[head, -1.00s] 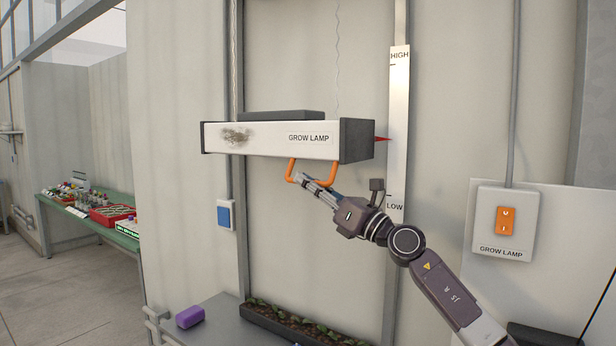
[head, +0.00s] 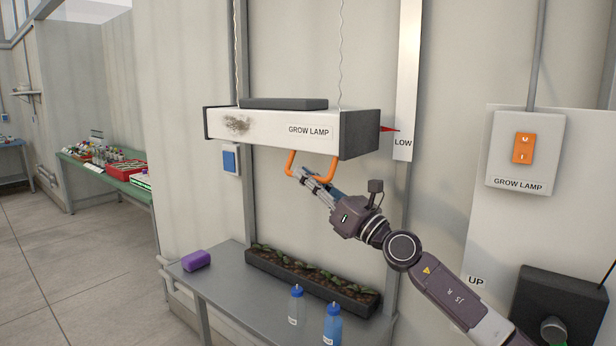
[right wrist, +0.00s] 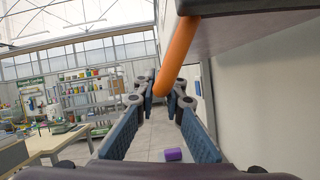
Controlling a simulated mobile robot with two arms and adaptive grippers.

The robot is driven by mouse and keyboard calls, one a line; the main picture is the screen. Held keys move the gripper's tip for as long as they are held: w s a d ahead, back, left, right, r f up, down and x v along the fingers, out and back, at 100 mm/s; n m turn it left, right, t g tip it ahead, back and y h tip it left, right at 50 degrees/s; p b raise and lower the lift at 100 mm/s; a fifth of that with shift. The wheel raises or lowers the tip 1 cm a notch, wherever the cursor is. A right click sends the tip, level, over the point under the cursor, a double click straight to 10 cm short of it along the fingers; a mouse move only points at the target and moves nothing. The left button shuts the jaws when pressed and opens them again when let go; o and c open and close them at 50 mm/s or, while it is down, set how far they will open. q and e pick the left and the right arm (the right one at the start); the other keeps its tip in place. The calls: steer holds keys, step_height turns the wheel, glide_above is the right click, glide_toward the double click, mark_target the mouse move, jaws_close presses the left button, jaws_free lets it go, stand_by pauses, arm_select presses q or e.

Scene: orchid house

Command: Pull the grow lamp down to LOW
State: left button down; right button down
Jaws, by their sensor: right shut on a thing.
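The grow lamp (head: 265,128), a white box with dark ends, hangs on two cords against the wall. Its red pointer (head: 389,129) is beside the scale strip (head: 407,60), level with or slightly above the LOW label; the exact tick is too small to tell. The orange handle (head: 290,162) hangs under the lamp. My right gripper (head: 316,184) is shut on the lower part of the handle. In the right wrist view the handle (right wrist: 178,55) runs down between the two fingers (right wrist: 161,90). My left gripper is not in view.
Below the lamp, a grey bench (head: 228,291) holds a planter (head: 310,284) of seedlings, a purple block (head: 196,260) and two blue-capped bottles (head: 332,325). An orange switch (head: 523,148) is on the wall at right. Free air lies between lamp and planter.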

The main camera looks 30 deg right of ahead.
steer(key=shift+w+a+f, duration=0.1)
steer(key=shift+a+f, duration=0.05)
steer(key=shift+f, duration=0.35)
steer(key=c, duration=2.3)
jaws_free()
steer(key=shift+o, duration=1.3)
steer(key=shift+d+r, duration=0.2)
steer(key=shift+s+d+f, duration=0.1)
steer(key=shift+s+f, duration=0.2)
steer(key=shift+s, duration=0.15)
steer(key=shift+s+d, duration=0.65)
steer(key=shift+s, duration=1.3)
steer(key=shift+s+d, duration=0.6)
steer(key=shift+s, duration=1.4)
steer(key=shift+s+d, duration=0.65)
steer(key=shift+s, duration=1.3)
